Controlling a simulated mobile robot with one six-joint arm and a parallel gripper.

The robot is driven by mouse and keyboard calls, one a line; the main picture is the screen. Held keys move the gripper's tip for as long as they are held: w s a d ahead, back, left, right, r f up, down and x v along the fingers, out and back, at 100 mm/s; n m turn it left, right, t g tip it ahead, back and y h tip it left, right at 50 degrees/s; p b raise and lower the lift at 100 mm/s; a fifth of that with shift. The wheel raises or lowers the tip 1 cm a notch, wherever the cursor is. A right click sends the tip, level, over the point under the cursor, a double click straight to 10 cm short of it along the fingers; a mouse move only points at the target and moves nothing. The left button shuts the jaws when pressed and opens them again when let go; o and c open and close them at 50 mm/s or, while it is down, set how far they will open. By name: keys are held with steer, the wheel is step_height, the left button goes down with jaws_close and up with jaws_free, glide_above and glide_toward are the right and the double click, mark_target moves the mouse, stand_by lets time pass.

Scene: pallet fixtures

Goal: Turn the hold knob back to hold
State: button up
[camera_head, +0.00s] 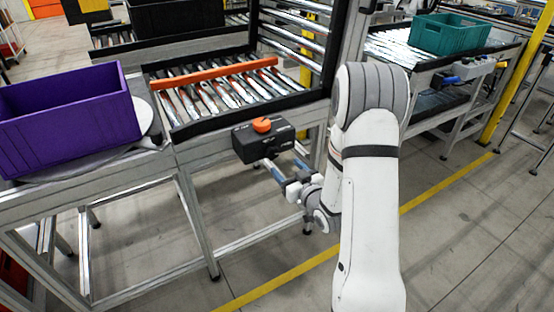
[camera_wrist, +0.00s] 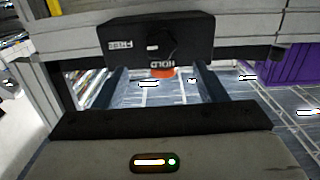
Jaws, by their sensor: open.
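My gripper (camera_head: 281,164) is open and empty, just in front of and below the box. In the wrist view its two fingers (camera_wrist: 162,80) stand apart, with the knob seen between them and not visibly touched.
An orange bar (camera_head: 215,73) lies across the conveyor rollers (camera_head: 222,95). A purple crate (camera_head: 70,125) stands at the left on a round plate. A teal crate (camera_head: 450,34) is at the back right. Metal legs stand beneath the conveyor; the floor in front is clear.

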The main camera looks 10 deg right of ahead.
mark_target(274, 154)
steer(key=p+x, duration=0.1)
steer(key=x, duration=0.6)
steer(key=shift+w+a, duration=0.15)
steer(key=shift+w, duration=0.2)
steer(key=shift+c, duration=0.5)
steer(key=c, duration=0.9)
